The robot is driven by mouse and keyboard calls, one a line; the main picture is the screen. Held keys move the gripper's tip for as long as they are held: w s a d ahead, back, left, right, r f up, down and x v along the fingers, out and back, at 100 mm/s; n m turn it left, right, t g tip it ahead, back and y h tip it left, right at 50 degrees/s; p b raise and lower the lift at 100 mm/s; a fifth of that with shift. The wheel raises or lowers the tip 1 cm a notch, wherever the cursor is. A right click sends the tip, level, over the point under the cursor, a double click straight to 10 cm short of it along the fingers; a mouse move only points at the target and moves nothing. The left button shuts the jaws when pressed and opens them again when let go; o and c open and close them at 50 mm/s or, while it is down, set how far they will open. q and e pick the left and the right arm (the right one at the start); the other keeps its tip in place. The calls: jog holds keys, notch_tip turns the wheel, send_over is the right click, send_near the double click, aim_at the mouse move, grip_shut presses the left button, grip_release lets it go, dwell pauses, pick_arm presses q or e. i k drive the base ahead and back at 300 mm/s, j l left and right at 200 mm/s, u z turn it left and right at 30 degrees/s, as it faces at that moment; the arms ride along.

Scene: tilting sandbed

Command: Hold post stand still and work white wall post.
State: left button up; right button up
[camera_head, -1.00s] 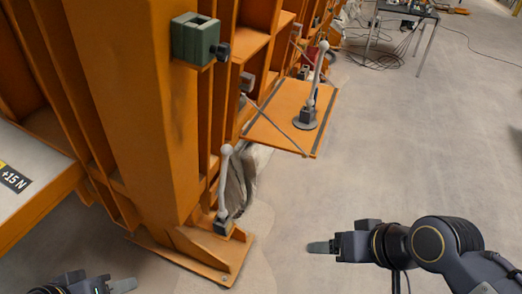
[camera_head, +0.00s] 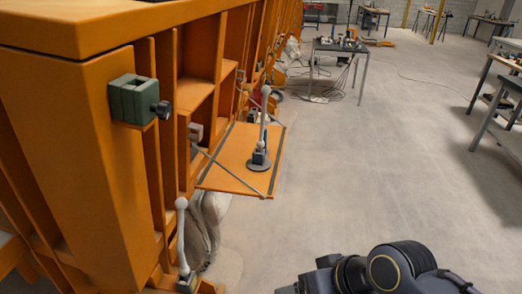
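A post stand (camera_head: 260,160) with a pale upright post, rounded top and dark round base stands on the orange fold-out shelf. A white wall post (camera_head: 181,236) with a ball top rises from a small grey block low beside the orange frame; it leans slightly. Which is fixed to what I cannot fully tell. My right gripper (camera_head: 300,286) is at the bottom edge, on the floor side, well apart from both posts; its fingertips are cut off or unclear. My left gripper is out of view. No gripper touches either post.
The orange shelf (camera_head: 222,172) juts out from the orange frame (camera_head: 90,160), held by thin diagonal stays. A green box with a dark knob (camera_head: 130,100) is on the frame. Pale sacks lie behind the wall post. Open concrete floor lies right; tables stand farther back.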

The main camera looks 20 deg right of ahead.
aim_at(266, 90)
jog(key=l+u, duration=0.15)
jog(key=u, duration=0.2)
jog(key=i+l+u, duration=0.1)
jog(key=u, duration=0.25)
jog(key=l+u, duration=0.2)
jog(key=u, duration=0.15)
jog(key=l+u, duration=0.25)
jog(key=l, duration=0.5)
jog(key=l+u, duration=0.25)
jog(key=l, duration=0.5)
jog(key=k+l+u, duration=0.1)
jog(key=l+u, duration=0.2)
jog(key=l, duration=0.45)
